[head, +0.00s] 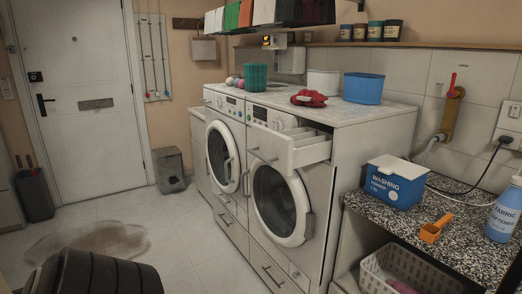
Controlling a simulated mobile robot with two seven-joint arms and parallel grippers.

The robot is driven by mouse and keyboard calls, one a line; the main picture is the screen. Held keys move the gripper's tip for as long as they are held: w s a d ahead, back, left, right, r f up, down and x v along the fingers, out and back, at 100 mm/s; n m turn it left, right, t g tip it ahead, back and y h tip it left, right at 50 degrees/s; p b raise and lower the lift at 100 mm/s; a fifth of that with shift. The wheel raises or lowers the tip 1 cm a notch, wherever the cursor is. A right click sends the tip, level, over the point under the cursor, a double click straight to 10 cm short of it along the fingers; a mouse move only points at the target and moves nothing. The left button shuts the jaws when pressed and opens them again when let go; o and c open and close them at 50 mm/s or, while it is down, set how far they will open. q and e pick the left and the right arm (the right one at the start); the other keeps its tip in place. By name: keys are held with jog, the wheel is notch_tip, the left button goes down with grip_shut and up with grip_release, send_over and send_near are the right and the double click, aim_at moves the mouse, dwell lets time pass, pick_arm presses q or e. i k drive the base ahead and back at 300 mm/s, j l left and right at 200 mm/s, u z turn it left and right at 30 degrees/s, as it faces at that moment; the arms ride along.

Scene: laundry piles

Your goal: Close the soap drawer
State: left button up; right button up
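The soap drawer (308,153) is the white drawer at the top of the nearer washing machine (322,210). It is pulled out and stands open, with its inner compartments showing from above. A handle (262,156) shows at the drawer's front. The machine's round door (280,205) is below the drawer and looks shut. Neither of my grippers can be made out in the head view.
A second washing machine (226,150) stands to the left. A red cloth (309,98), a blue tub (363,88) and a green basket (256,77) sit on top. A speckled counter (462,235) at right holds a washing powder box (396,185) and an orange scoop (433,230). Floor at left has a puddle-like stain.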

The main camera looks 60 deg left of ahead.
aim_at(286, 151)
jog(key=u, duration=1.85)
